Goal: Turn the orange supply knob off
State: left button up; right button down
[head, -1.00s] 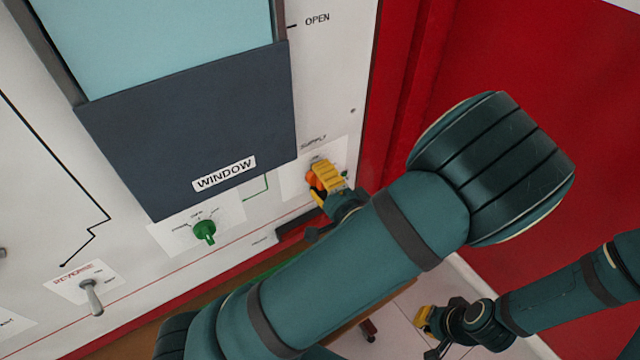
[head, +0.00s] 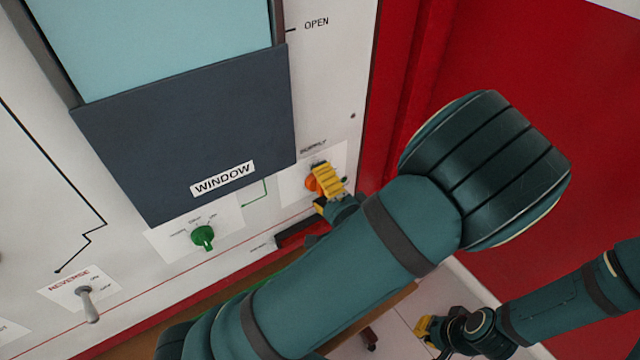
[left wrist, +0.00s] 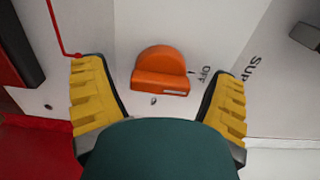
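The orange supply knob (head: 311,184) is on the white panel below the word SUPPLY, partly hidden by my left gripper (head: 323,192). In the left wrist view the knob (left wrist: 160,64) shows whole, with a raised bar and a white line near its right end. The word OFF (left wrist: 206,75) is printed to its right, with a small tick between them. My left gripper's yellow fingers stand wide apart, one on each side of the knob, with gaps visible. My right gripper (head: 428,330) is low at the right, away from the panel; its finger opening is unclear.
A green knob (head: 203,237) and a REVERSE toggle switch (head: 87,304) are to the left on the panel. A dark WINDOW plate (head: 190,130) is above them. A red wall (head: 590,110) is at the right. My left forearm covers the lower middle.

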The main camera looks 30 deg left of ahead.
pick_arm(q)
jog(key=v, duration=1.2)
jog(key=shift+f, duration=0.1)
dwell(0.4)
